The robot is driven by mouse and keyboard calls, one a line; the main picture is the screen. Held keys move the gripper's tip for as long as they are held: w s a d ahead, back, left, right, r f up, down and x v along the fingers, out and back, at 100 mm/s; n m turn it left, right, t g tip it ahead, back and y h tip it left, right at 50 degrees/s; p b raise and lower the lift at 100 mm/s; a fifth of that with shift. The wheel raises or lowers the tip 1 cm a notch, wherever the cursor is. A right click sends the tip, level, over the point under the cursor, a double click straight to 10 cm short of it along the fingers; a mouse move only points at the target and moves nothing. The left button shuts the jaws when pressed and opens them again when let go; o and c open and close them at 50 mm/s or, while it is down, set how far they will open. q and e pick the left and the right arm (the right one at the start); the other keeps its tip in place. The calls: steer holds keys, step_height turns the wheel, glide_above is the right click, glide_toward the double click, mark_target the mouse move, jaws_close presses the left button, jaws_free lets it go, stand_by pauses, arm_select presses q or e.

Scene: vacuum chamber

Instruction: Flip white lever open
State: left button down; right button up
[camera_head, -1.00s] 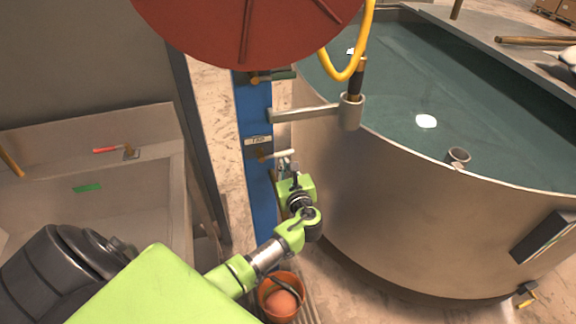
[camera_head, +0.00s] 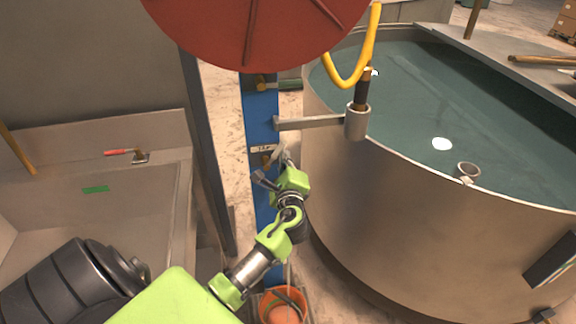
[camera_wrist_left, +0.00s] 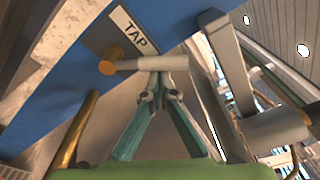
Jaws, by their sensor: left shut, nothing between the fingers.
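The white lever (camera_head: 277,154) sits beside a brass fitting on the blue post (camera_head: 260,105), under a small TAP label (camera_head: 263,149). In the head view it slants up to the right. In the left wrist view the lever (camera_wrist_left: 160,63) runs right from the brass fitting (camera_wrist_left: 112,61), angled to the TAP label (camera_wrist_left: 134,30). My left gripper (camera_wrist_left: 160,94) is shut and empty, its fingertips right against or just below the lever; I cannot tell if they touch. In the head view the left gripper (camera_head: 279,168) partly covers the lever's surroundings.
A metal bracket arm (camera_head: 310,122) with a yellow hose (camera_head: 352,78) juts out above the lever. A big round water tank (camera_head: 400,200) stands close on the right. A red disc (camera_head: 255,25) hangs above. An orange bucket (camera_head: 263,306) is below; a sink (camera_head: 95,240) is left.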

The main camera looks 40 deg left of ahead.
mark_target(273, 154)
arm_select(q)
steer(key=n+b, duration=0.1)
steer(key=n, duration=0.1)
steer(key=s+a+r+n+b, duration=0.1)
steer(key=n, duration=0.1)
steer(key=s+a+n+b, duration=0.1)
steer(key=b, duration=0.1)
steer(key=shift+s+r+n+t, duration=0.1)
steer(key=shift+r+n+t, duration=0.2)
steer(key=shift+n+t, duration=0.1)
steer(key=shift+s+a+r+n+b, duration=0.1)
steer(key=shift+s+r+n+b, duration=0.1)
steer(key=shift+n+b, duration=0.2)
steer(key=shift+w, duration=0.1)
